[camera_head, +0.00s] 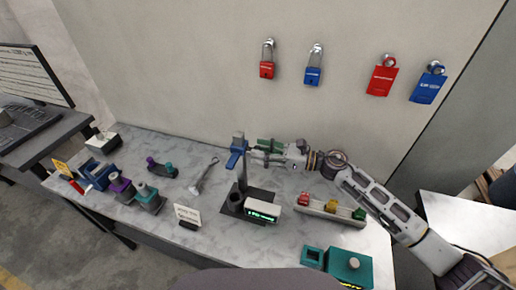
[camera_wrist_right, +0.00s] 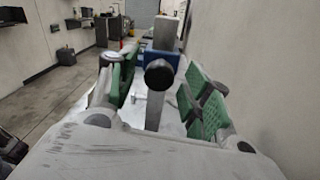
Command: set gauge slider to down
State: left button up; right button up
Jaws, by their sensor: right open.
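The gauge stands on the bench in the head view, with a black base (camera_head: 262,193) and an upright grey post (camera_head: 242,178). Its blue slider (camera_head: 235,158) sits high on the post, near the top. My right gripper (camera_head: 258,153) is level with the slider and just right of it, reaching in from the right. In the right wrist view its green-padded fingers are open on either side of the post (camera_wrist_right: 154,115). A round black knob (camera_wrist_right: 159,75) faces the camera between them, with the blue slider (camera_wrist_right: 179,64) behind. I cannot tell whether a finger touches it. My left gripper is not in view.
A green-lit display box (camera_head: 263,209) adjoins the gauge base. A tray (camera_head: 325,209) with coloured blocks lies right of it, under my right arm. A wrench (camera_head: 203,176) and a small sign (camera_head: 187,214) lie left. Padlocks and tags hang on the wall behind.

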jog(key=shift+w+a, duration=0.15)
jog(key=shift+a, duration=0.5)
grip_shut()
